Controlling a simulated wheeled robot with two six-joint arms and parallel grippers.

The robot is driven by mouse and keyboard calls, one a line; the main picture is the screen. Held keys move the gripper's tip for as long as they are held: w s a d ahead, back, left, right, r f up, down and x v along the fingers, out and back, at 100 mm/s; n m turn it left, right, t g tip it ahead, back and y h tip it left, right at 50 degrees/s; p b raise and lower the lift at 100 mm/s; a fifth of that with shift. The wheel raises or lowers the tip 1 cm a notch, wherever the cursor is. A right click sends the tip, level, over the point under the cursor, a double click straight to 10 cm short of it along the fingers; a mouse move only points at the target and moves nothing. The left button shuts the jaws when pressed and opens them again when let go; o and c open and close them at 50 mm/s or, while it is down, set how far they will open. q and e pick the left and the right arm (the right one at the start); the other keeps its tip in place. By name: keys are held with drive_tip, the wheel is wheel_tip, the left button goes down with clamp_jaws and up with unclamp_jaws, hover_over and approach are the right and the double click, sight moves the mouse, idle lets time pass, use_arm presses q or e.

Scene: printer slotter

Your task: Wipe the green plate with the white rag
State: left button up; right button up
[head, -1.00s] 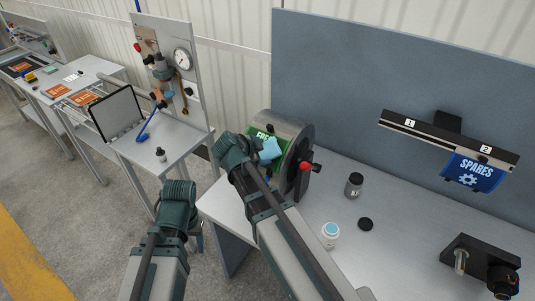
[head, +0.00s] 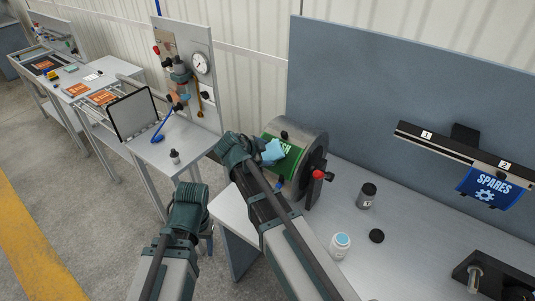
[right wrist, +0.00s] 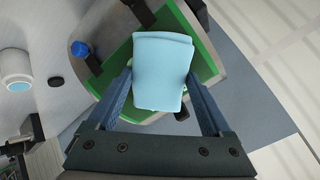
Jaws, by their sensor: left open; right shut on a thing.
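The green plate (head: 287,163) with white lettering lies curved over a grey metal drum (head: 302,138) at the table's left end. The rag (head: 272,151) looks light blue rather than white. My right gripper (right wrist: 162,88) is shut on the rag, which lies folded between its fingers. The rag is over the green plate (right wrist: 203,60) and covers part of it in the right wrist view; I cannot tell whether it presses on it. My left gripper (head: 188,204) is open and empty, off the table's left side, its fingertips hard to make out.
The drum has a dark end disc with a red-knobbed handle (head: 318,174). A dark jar (head: 367,195), a white jar (head: 340,246) and a black lid (head: 376,236) stand on the table to the right. A rail on the back panel holds a blue SPARES sheet (head: 488,188).

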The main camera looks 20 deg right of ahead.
drive_tip(key=shift+p+v, duration=1.25)
drive_tip(key=shift+v, duration=0.5)
drive_tip(key=shift+p+v, duration=0.75)
drive_tip(key=shift+v, duration=0.45)
drive_tip(key=p+v, duration=0.2)
drive_tip(key=v, duration=0.1)
drive_tip(key=shift+r, duration=0.1)
